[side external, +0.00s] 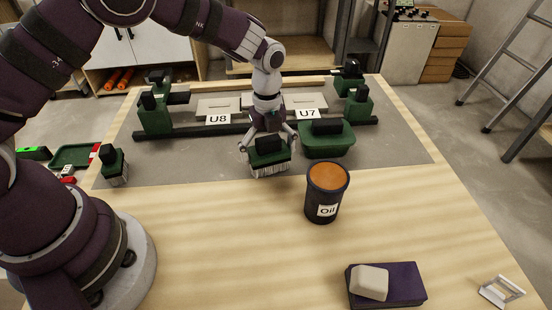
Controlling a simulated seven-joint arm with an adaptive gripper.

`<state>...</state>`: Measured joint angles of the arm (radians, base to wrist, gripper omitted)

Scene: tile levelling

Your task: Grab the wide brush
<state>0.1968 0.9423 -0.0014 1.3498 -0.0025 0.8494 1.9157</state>
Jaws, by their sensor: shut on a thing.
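The wide brush (270,160) has a green body, a black handle block on top and pale bristles pointing down. It is at the middle of the work surface, over the front part of the grey mat. My gripper (268,146) is above it, with its fingers down on either side of the brush's upper part. My gripper is shut on the brush. Whether the bristles touch the mat I cannot tell. A smaller, narrower green and black brush (114,165) stands at the mat's left edge.
A green tub-like tool with a black handle (327,140) is close to the right of the brush. An oil can (327,192) stands in front. Labelled tiles (218,108) and green clamps (154,115) are behind. A purple block (400,285) lies front right. The front table is mostly clear.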

